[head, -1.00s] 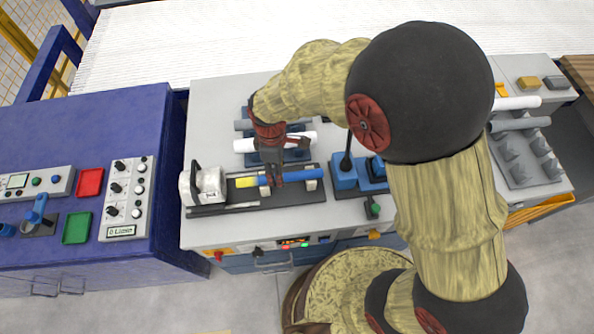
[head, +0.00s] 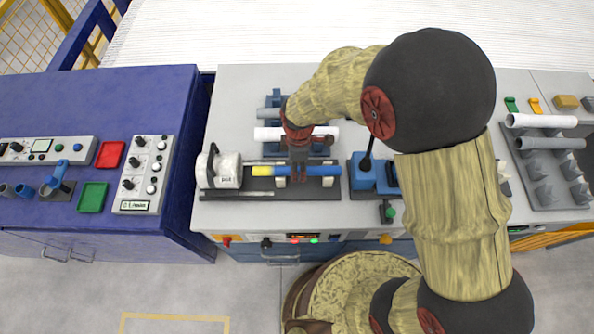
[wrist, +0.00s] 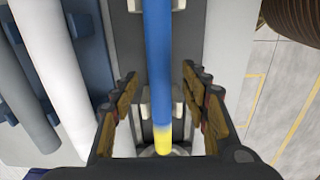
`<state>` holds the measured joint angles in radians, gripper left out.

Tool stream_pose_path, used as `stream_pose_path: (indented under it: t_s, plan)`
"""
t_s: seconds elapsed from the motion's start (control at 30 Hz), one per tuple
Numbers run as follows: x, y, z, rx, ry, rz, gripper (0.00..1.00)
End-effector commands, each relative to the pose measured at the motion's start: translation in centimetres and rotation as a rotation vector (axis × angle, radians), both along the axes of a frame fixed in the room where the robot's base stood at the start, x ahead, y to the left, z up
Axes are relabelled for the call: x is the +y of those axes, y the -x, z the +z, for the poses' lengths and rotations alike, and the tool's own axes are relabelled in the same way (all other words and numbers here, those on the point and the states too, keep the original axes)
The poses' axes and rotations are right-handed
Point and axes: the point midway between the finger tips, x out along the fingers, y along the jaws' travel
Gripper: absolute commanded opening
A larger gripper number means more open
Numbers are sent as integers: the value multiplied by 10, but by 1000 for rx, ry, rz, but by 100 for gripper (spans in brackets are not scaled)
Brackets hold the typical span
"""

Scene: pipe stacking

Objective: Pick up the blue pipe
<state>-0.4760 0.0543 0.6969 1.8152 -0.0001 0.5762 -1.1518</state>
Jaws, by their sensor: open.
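The blue pipe (head: 324,170) lies level on two pale supports of a dark fixture on the grey bench, with a yellow section at its left end. My gripper (head: 299,176) is over the pipe's middle in the head view and partly hides it. In the wrist view, the blue pipe (wrist: 157,62) runs between the two fingers of my gripper (wrist: 158,108), with a gap on both sides. The fingers are open and hold nothing. How far down they reach around the pipe is hard to tell.
A white pipe (head: 268,134) and a grey pipe (head: 268,114) lie on a blue rack behind. A grey-white motor-like block (head: 226,170) stands at the fixture's left end. A blue device (head: 366,182) stands close on the right. More pipes (head: 541,121) rest on a right-hand rack.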

Motion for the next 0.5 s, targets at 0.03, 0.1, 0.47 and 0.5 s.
stream_pose_path:
  t_s: [0.03, 0.1, 0.47, 0.5]
  plan:
    - [0, 0, -8, 1, 1, 0, 45]
    - [0, 0, -12, 0, 0, 0, 45]
    - [1, 0, -11, -1, -1, 0, 37]
    - [1, 0, -11, -1, -1, 0, 35]
